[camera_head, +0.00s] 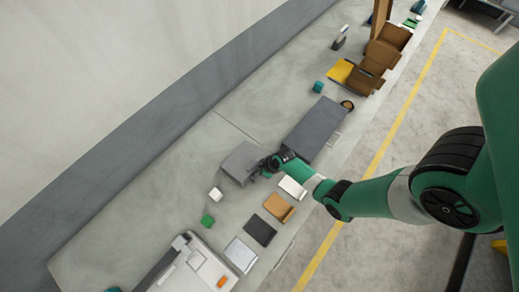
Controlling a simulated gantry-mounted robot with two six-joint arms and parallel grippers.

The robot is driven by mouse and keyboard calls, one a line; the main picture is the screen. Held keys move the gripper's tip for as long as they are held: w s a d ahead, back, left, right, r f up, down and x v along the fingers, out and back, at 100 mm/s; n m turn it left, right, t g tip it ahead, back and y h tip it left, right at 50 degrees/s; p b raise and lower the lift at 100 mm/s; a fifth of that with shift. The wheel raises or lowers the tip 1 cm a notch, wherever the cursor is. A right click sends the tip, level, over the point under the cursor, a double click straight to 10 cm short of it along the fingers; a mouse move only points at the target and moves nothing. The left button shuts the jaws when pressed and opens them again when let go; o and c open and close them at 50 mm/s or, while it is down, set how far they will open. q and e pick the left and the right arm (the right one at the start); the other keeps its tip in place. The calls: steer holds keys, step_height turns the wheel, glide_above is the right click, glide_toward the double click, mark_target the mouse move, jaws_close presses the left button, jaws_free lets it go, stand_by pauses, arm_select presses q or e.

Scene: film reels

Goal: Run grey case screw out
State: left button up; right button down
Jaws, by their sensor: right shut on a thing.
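A grey case (241,160) sits on the long grey bench, near the middle of the view. My right gripper (262,172) is at the right side of this case, its arm coming in from the right. Its jaws are shut, at the case's edge, on what seems to be the case screw. The screw itself is too small and hidden behind the fingers to make out. My left gripper is not in view.
A longer dark grey box (311,129) lies up and right of the gripper. A white block (215,194), a green cube (207,220), a white flat item (292,187), an orange-brown tray (279,207) and a black one (260,230) lie nearby.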

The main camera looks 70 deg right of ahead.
steer(key=c, duration=0.7)
jaws_free()
